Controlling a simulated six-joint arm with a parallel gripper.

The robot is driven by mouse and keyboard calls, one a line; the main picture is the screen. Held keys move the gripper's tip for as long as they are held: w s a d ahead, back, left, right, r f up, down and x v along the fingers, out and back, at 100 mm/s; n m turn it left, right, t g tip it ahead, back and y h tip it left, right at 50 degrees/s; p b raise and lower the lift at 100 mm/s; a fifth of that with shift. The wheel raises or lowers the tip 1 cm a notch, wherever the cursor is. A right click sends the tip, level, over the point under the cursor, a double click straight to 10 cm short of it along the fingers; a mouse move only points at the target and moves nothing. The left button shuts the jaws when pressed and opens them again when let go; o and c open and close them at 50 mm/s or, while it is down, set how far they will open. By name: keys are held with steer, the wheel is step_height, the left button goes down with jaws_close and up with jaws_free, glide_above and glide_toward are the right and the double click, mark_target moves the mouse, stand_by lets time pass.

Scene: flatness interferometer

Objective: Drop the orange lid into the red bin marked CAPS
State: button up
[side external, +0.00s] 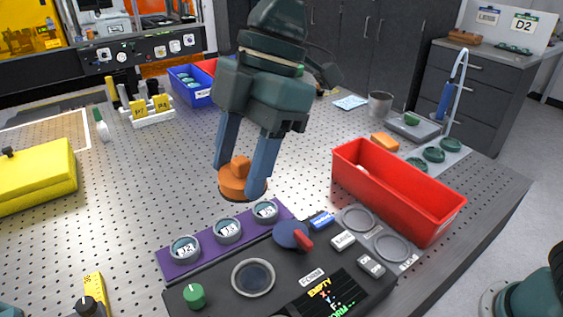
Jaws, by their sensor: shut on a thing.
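My gripper (243,180) points down and is shut on the orange lid (233,186), a round disc with a raised knob. The lid hangs between the two blue fingers, apparently above the perforated bench top, to the left of the large red bin. The large red bin (405,203) stands open at the right; most of its floor is hidden by its near wall. No CAPS marking is readable on it.
A dark control panel (315,255) with knobs and a screen lies in front. A purple strip (203,252) holds jars J2 and J3 and another. A blue bin (198,97) and yellow case (38,180) stand left. Perforated bench (150,190) is clear left of my gripper.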

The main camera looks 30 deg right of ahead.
steer(key=shift+d, duration=0.1)
steer(key=w+d+f, duration=0.1)
steer(key=d+f, duration=0.1)
steer(key=d, duration=1.7)
steer(key=w+d+f, duration=0.1)
steer(key=d+f, duration=0.2)
steer(key=d, duration=1.6)
steer(key=shift+d+f, duration=0.25)
steer(key=shift+f, duration=0.05)
step_height(320, 180, down, 6)
